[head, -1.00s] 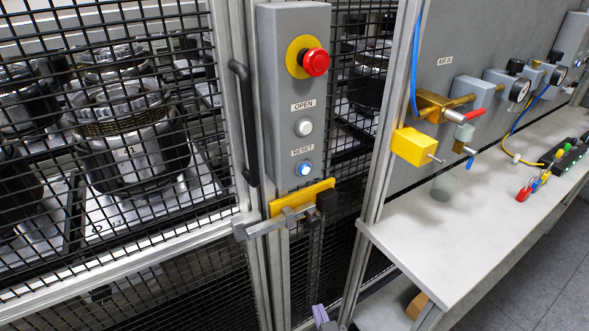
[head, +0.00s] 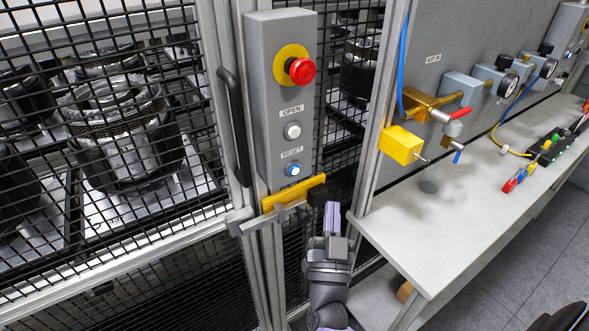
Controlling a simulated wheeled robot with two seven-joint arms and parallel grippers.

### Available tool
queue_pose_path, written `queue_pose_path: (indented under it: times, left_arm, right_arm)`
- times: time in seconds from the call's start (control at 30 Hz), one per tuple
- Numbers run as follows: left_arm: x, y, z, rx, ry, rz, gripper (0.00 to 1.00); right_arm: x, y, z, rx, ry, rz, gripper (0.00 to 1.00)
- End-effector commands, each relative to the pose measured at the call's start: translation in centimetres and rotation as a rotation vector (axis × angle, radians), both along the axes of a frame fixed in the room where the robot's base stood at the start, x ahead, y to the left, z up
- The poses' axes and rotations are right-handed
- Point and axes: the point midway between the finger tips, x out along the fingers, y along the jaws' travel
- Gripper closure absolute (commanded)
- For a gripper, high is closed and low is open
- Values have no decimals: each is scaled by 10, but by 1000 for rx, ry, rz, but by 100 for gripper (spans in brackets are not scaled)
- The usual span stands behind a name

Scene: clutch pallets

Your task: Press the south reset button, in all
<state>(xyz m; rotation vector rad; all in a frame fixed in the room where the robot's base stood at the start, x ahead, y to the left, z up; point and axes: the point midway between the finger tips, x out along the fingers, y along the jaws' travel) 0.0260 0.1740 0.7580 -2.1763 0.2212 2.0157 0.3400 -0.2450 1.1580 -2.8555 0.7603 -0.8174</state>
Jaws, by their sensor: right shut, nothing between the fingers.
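The reset button (head: 293,169) is a round blue-white lit button under the RESET label, low on a grey control box (head: 264,110) on the fence post. Above it are a white OPEN button (head: 292,131) and a red emergency stop (head: 301,71) on a yellow ring. My right gripper (head: 331,220) is shut and empty, pointing up, below and to the right of the reset button and apart from it. My left gripper is out of view.
A yellow latch plate (head: 294,192) with a grey bolt sits just under the control box. A black door handle (head: 234,127) stands to its left on the mesh fence. At right, a bench (head: 440,215) carries a yellow block (head: 401,144), valves and cables.

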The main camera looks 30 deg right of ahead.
Motion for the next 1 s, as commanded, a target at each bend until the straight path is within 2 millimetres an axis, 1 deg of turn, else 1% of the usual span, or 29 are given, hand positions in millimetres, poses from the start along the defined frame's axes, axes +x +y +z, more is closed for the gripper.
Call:
queue_pose_path:
  times: [0.07,0.17,0.4,0.6,0.8,1.0]
  left_arm:
    - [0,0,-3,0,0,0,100]
    - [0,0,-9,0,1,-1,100]
    - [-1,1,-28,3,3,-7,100]
    - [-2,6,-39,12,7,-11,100]
    - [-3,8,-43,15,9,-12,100]
    - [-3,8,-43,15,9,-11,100]
  right_arm:
    - [4,0,-1,1,0,0,100]
    - [14,1,-3,2,-3,0,100]
    - [50,4,-4,2,-2,0,100]
    - [75,6,-3,0,1,0,100]
    - [87,7,-1,0,1,1,100]
    - [88,7,0,0,1,1,100]
